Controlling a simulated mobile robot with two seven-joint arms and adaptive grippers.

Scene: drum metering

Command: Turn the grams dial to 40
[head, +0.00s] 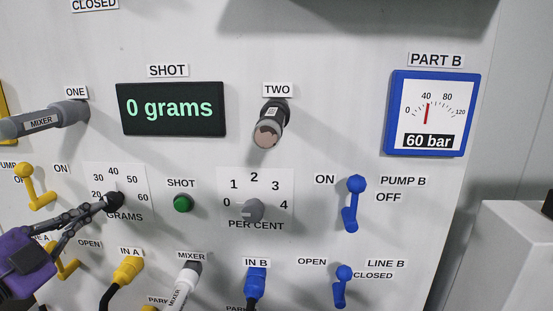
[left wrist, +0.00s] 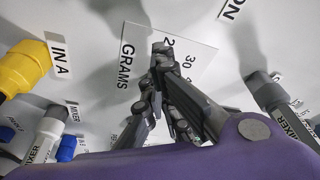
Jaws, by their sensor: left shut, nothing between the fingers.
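The grams dial's white scale plate (head: 132,184) is on the panel at the left, marked 20 to 60, with 40 at the top. It also shows in the left wrist view (left wrist: 203,45). My left gripper (head: 112,201) is shut, its dark fingertips in front of the middle of this plate. In the left wrist view the closed fingertips (left wrist: 161,52) overlap the plate. They hide the knob, so I cannot tell its setting or whether they touch it. The shot display (head: 170,109) reads 0 grams.
Right of the dial are the green shot button (head: 183,204) and the per cent dial (head: 252,210). Yellow levers (head: 35,190) stand at the left. Hose connectors in yellow (head: 128,270) and blue (head: 255,284) stick out below. A mixer nozzle (head: 45,119) juts out above my arm.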

